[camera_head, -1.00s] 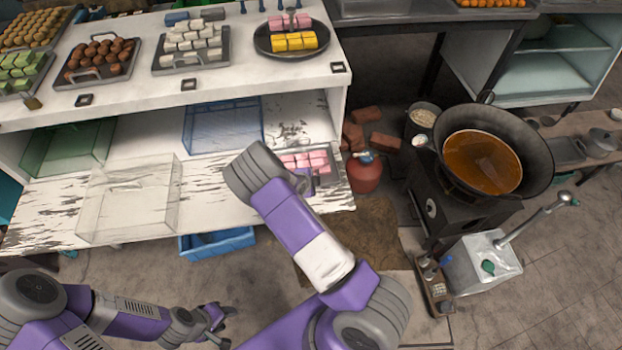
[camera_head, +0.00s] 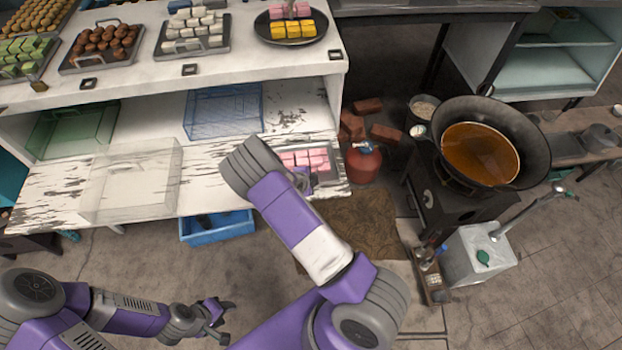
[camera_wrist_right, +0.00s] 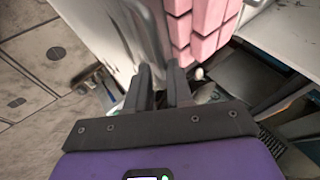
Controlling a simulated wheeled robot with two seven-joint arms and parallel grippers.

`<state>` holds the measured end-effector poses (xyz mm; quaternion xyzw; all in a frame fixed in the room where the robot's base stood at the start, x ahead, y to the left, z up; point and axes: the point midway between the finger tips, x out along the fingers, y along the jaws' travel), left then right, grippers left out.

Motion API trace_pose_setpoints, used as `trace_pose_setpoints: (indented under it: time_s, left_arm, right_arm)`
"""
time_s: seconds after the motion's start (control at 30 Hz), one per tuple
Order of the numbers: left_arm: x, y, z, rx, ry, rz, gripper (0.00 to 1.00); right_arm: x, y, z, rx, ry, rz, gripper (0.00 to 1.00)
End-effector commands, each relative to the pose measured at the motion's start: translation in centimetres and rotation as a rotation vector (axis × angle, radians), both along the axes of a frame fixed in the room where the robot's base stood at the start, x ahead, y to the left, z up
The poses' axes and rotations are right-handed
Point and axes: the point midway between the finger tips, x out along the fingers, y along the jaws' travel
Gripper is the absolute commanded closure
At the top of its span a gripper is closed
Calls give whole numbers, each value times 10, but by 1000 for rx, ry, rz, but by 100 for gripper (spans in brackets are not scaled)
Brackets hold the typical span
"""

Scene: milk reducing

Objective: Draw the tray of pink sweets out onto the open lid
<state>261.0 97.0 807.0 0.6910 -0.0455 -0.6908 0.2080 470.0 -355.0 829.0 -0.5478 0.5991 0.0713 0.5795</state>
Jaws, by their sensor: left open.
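The tray of pink sweets (camera_head: 334,165) lies on the open lid (camera_head: 50,190), a worn white board, near its right end. Its pink sweets (camera_head: 305,159) show in the head view. My right arm covers the tray's left and front part. In the right wrist view my right gripper (camera_wrist_right: 162,85) has its fingers close together at the edge of the tray (camera_wrist_right: 152,30), with pink sweets (camera_wrist_right: 205,22) just beyond. The fingers appear shut on the tray's edge. My left gripper (camera_head: 218,318) is open and empty, low over the floor, away from the lid.
A clear box (camera_head: 130,182) stands on the lid's left part; a blue clear box (camera_head: 223,112) and a green one (camera_head: 70,130) are behind. A blue crate (camera_head: 218,228) is below. A red pot (camera_head: 363,165) and a large wok (camera_head: 525,135) stand right.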

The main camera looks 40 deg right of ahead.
Motion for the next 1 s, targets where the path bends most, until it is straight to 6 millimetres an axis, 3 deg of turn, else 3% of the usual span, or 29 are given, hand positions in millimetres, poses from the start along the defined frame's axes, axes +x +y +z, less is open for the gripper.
trace_pose_setpoints:
  time_s: [0.03,0.1,0.43,0.8,1.0]
  left_arm:
    - [0,0,0,0,0,0,53]
    - [0,0,0,0,0,0,53]
    - [0,0,1,0,0,0,53]
    - [0,0,13,0,0,0,53]
    - [0,0,17,0,0,0,53]
  right_arm:
    - [0,0,0,-1,0,0,71]
    - [1,-1,1,-2,-2,0,60]
    - [1,0,4,-5,-6,0,59]
    - [-14,33,49,-3,-6,2,59]
    - [-19,42,60,-4,-4,0,59]
